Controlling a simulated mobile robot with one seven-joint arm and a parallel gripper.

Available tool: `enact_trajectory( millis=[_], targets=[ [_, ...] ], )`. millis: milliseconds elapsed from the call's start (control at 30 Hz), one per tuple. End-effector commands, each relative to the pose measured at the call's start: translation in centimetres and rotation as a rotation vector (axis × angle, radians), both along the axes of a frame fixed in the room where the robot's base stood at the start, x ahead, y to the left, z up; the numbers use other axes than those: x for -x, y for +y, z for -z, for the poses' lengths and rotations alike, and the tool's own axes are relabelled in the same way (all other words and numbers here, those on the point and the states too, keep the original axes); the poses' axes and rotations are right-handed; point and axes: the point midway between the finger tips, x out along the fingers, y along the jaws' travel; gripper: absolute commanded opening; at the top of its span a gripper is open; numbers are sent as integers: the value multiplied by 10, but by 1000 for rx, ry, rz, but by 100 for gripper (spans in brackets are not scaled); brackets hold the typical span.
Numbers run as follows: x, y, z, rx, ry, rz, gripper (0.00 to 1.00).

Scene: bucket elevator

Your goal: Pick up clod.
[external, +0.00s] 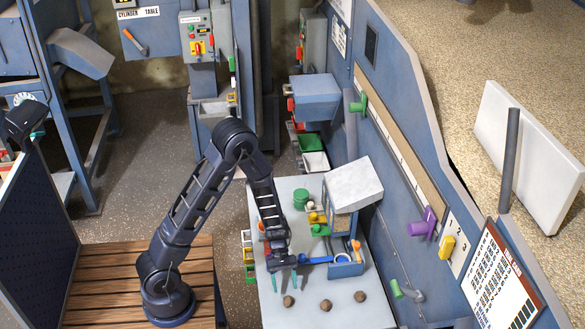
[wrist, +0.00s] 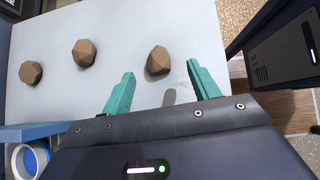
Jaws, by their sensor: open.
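Three brown, faceted clods lie in a loose row on the pale table. In the external view they are the left clod (external: 288,300), the middle clod (external: 326,305) and the right clod (external: 360,296). In the wrist view, the nearest clod (wrist: 158,60) sits just beyond the gap between my fingertips; another clod (wrist: 85,53) and a far-left clod (wrist: 31,73) lie to its left. My gripper (external: 284,284) is open and empty, with teal fingers pointing down beside the left clod. Its two fingers also show in the wrist view (wrist: 160,74). I cannot tell its exact height above the table.
The pale table (external: 340,318) is clear around the clods. A blue box with a white ring (external: 345,266) and a blue handled tool (external: 316,260) are behind them. A grey-topped machine (external: 353,185) and small coloured containers stand farther back. A blue panel wall borders the right.

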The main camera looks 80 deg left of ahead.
Motion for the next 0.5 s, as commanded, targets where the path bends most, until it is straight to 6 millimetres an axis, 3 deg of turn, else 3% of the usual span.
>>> enact_trajectory(
  millis=[300, 500],
  targets=[
    [-5, -17, 33, 1, 2, 2, 61],
    [-6, -25, 41, 0, 0, 1, 61]
  ],
)
